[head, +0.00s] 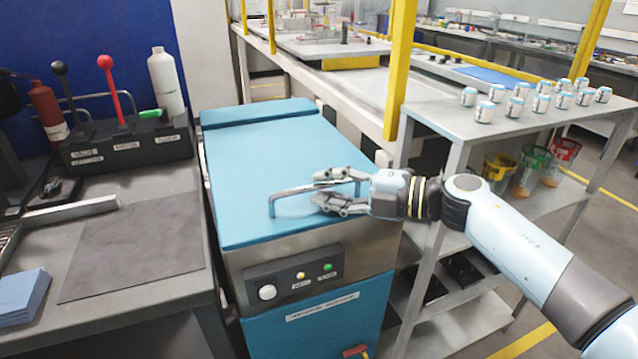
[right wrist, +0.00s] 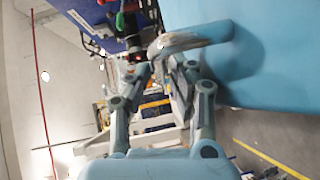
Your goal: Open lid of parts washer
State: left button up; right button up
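The parts washer (head: 300,318) has a flat blue lid (head: 255,160), lying closed on its steel body. My left gripper is not in view.
A workbench (head: 185,262) stands left, with a lever box (head: 130,145), white bottle (head: 167,82) and blue cloths (head: 22,297). A steel shelf (head: 430,110) with several small cans stands right, close to my right arm. A yellow post (head: 400,70) rises behind.

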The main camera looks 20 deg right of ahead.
jog(key=shift+x, duration=0.85)
grip_shut()
